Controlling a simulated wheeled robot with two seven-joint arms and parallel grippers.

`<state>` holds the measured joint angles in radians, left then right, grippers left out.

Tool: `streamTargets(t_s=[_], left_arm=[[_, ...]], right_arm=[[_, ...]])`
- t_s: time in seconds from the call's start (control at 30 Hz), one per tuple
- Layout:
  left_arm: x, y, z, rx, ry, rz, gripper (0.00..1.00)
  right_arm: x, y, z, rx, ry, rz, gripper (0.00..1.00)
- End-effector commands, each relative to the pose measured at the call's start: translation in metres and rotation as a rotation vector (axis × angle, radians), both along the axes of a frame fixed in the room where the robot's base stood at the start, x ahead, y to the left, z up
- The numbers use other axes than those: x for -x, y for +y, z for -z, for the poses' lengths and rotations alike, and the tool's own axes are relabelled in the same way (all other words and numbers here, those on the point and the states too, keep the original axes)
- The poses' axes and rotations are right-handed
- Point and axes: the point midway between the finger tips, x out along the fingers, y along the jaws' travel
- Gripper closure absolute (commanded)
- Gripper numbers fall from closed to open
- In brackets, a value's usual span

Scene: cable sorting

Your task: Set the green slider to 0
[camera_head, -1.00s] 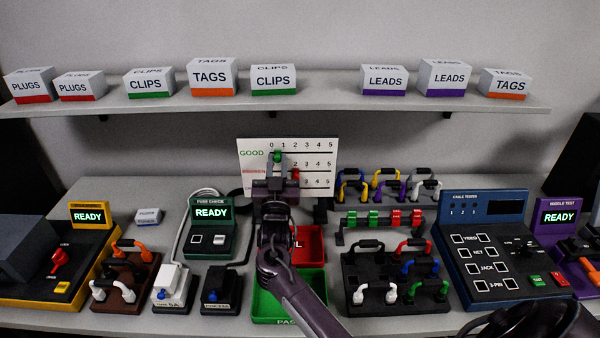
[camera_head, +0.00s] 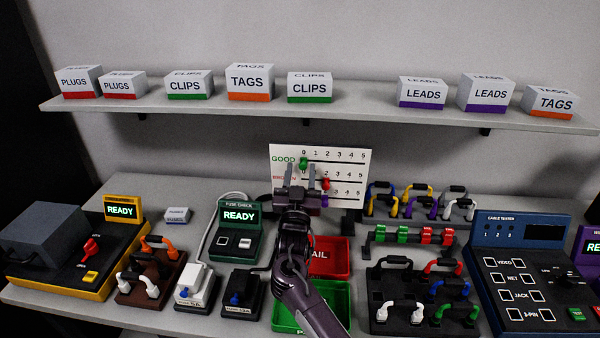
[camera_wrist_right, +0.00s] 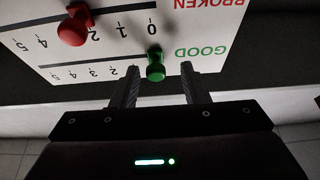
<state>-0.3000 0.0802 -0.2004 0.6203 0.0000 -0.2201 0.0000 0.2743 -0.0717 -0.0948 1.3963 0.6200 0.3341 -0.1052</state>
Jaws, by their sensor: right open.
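The white slider board (camera_head: 352,155) stands at the back of the table, with rows of scales from 0 to 5. The green slider (camera_head: 303,163) is on the GOOD row, right under the 0 mark. It also shows in the right wrist view (camera_wrist_right: 155,66), at the GOOD end of its line. My right gripper (camera_head: 300,180) is open, just in front of and below the green knob. In the right wrist view its fingertips (camera_wrist_right: 159,75) stand on either side of the knob, with gaps visible. My left gripper is out of view.
The red slider (camera_head: 325,184) is near 2 on the BROKEN row, close to the right of my gripper. A purple slider (camera_head: 324,201) sits lower. The red FAIL tray (camera_head: 340,262) and the fuse checker (camera_head: 240,243) lie below. The shelf (camera_head: 370,112) runs above.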

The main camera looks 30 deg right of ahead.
Motion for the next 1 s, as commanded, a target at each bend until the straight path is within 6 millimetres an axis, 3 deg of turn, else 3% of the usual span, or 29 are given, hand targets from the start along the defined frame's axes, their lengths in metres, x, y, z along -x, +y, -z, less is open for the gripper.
streamTargets(t_s=[0.4, 1.0], left_arm=[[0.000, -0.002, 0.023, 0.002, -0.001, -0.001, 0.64], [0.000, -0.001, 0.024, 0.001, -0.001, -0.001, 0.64]], right_arm=[[0.050, 0.033, 0.028, -0.001, 0.002, -0.003, 0.59], [0.056, 0.037, 0.028, 0.000, 0.001, -0.003, 0.59]])
